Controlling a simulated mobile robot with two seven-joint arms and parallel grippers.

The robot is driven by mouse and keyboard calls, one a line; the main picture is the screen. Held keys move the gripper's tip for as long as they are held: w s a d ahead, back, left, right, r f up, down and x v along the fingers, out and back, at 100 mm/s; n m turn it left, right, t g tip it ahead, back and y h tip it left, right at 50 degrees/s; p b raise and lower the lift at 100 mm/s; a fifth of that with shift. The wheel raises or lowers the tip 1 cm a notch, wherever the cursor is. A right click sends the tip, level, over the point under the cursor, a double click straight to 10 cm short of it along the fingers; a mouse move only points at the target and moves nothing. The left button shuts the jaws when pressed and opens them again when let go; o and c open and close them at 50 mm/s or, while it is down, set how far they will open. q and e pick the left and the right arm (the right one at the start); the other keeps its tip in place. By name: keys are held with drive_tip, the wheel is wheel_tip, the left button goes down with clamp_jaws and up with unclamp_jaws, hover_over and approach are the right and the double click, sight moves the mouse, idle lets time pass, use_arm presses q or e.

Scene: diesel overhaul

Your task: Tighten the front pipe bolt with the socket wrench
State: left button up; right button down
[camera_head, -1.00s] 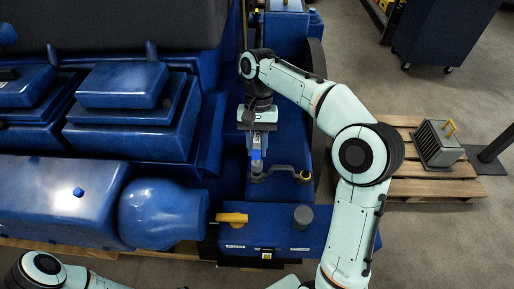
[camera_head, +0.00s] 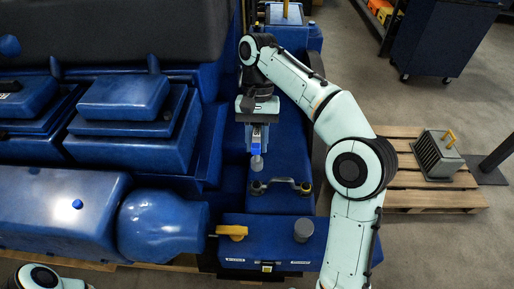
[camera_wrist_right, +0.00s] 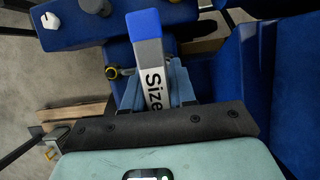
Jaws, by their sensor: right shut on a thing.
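My right gripper (camera_head: 258,134) is shut on the socket wrench (camera_head: 257,162), above the blue engine block. In the right wrist view, the wrench (camera_wrist_right: 151,65) shows a blue end and the printed word "Size", between the fingers of my right gripper (camera_wrist_right: 155,90). A short dark grey pipe (camera_head: 281,182) lies below the wrench in the head view. A yellow-ringed bolt (camera_head: 306,187) is at its right end; it also appears in the right wrist view (camera_wrist_right: 112,72). The wrench is apart from this bolt. My left gripper is out of view; only part of that arm shows.
A yellow handle (camera_head: 232,231) and a dark round knob (camera_head: 303,229) are on the blue front housing. Blue engine covers (camera_head: 120,95) stand on the left. A wooden pallet (camera_head: 410,200) with a grey finned part (camera_head: 437,157) is on the floor to the right.

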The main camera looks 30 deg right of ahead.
sight(257, 152)
drive_tip(key=shift+r, duration=0.2)
drive_tip(key=shift+s+a, duration=0.1)
drive_tip(key=shift+s, duration=0.1)
drive_tip(key=s+a+b, duration=0.1)
drive_tip(key=s+a, duration=0.1)
drive_tip(key=s, duration=0.1)
drive_tip(key=s+a+b, duration=0.1)
drive_tip(key=s, duration=0.1)
drive_tip(key=shift+s+f+b, duration=0.1)
drive_tip(key=shift+s+b, duration=0.15)
drive_tip(key=shift+b, duration=0.1)
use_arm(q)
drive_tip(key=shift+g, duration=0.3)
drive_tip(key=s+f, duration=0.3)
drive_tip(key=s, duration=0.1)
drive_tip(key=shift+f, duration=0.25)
use_arm(e)
drive_tip(key=shift+a, duration=0.25)
